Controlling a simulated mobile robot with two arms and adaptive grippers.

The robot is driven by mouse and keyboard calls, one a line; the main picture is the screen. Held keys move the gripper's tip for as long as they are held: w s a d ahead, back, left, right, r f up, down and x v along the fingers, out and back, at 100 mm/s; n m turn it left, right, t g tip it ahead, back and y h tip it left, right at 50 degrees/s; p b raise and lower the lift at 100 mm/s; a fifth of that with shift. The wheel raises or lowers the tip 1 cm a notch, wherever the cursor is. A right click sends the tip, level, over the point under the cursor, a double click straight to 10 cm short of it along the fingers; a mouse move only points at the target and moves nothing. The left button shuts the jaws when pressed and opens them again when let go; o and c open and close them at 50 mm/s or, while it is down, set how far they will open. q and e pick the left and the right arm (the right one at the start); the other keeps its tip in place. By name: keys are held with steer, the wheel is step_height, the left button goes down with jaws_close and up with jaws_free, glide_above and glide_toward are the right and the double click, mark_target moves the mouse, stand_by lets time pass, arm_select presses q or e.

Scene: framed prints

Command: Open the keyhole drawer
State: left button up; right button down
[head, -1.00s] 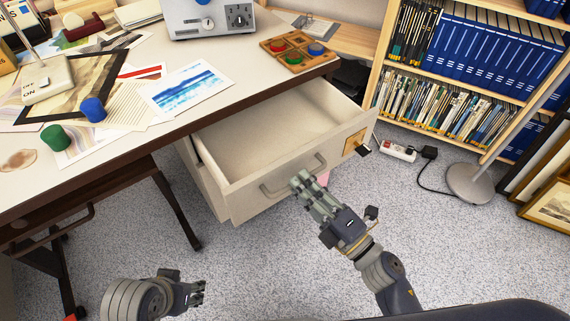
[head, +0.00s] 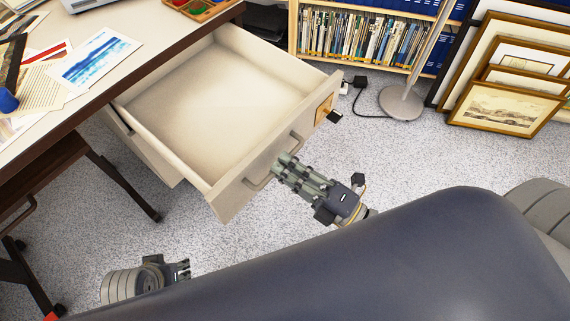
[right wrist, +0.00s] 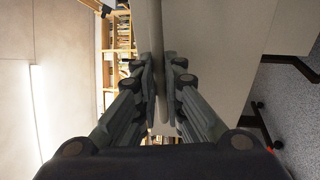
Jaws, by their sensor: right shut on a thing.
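The keyhole drawer (head: 225,195) is pulled far out of the desk, and its inside is bare. A brass plate (head: 323,109) with a dark key-like piece (head: 335,116) is on its front near the right end. My right gripper (head: 282,164) is shut on the drawer handle (head: 297,143). In the right wrist view the handle (right wrist: 158,60) runs between the two fingers and touches both. My left gripper (head: 185,269) hangs low over the floor, away from the drawer; its finger gap is too small to judge.
The desk top (head: 130,22) holds papers, a blue print (head: 95,57) and a wooden tray (head: 200,10). Behind the drawer stand a bookshelf (head: 365,40), a lamp base (head: 401,103) and framed prints (head: 505,105). Grey floor (head: 420,160) is clear right of the drawer.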

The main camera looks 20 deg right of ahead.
steer(key=c, duration=1.7)
jaws_free()
steer(key=v, duration=1.2)
